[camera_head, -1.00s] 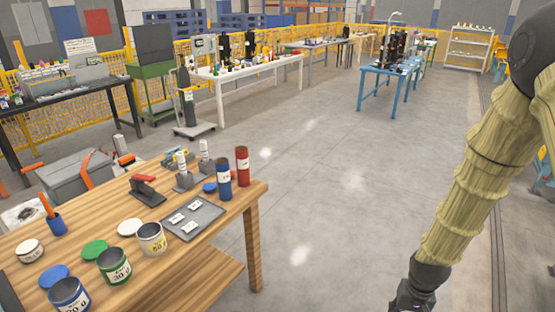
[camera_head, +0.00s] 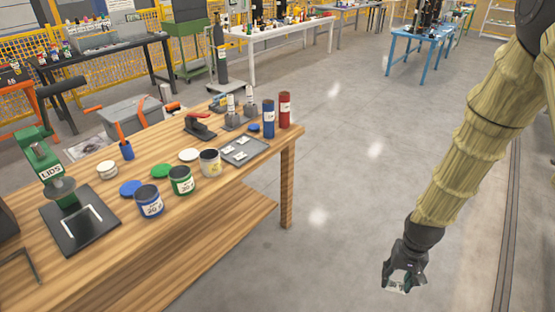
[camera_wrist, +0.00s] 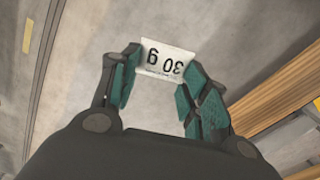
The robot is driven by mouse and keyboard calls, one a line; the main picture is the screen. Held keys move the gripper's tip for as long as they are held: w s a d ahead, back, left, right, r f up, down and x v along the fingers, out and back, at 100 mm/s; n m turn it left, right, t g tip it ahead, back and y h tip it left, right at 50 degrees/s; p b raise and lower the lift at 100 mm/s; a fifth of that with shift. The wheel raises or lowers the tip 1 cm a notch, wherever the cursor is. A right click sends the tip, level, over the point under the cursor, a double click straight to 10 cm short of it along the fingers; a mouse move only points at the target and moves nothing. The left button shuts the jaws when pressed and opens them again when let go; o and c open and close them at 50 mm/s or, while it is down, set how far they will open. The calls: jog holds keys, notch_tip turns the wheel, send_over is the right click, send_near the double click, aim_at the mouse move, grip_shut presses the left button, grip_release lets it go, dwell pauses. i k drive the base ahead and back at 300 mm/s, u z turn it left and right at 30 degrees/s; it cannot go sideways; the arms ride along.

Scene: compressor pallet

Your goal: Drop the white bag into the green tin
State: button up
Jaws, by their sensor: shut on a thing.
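My gripper (camera_head: 403,283) hangs over the bare floor to the right of the wooden bench, well apart from it. In the wrist view my gripper (camera_wrist: 158,88) is shut on a small white bag (camera_wrist: 167,62) whose label reads "30 g", upside down there. The white bag (camera_head: 397,287) shows only partly between the fingers in the head view. The green tin (camera_head: 181,181) stands upright and open on the bench, between a blue tin (camera_head: 149,202) and a cream tin (camera_head: 210,163). Its green lid (camera_head: 162,171) lies behind it.
The wooden bench (camera_head: 205,232) has a grey tray (camera_head: 243,150) with several white bags on it. Blue (camera_head: 268,118) and red (camera_head: 284,110) cylinders stand behind the tray. A green lid press (camera_head: 55,180) stands at left. Open floor lies right of the bench.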

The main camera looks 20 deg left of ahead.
aim_at(188, 188)
jog(key=u, duration=1.6)
jog(key=i, duration=0.55)
jog(key=u, duration=0.05)
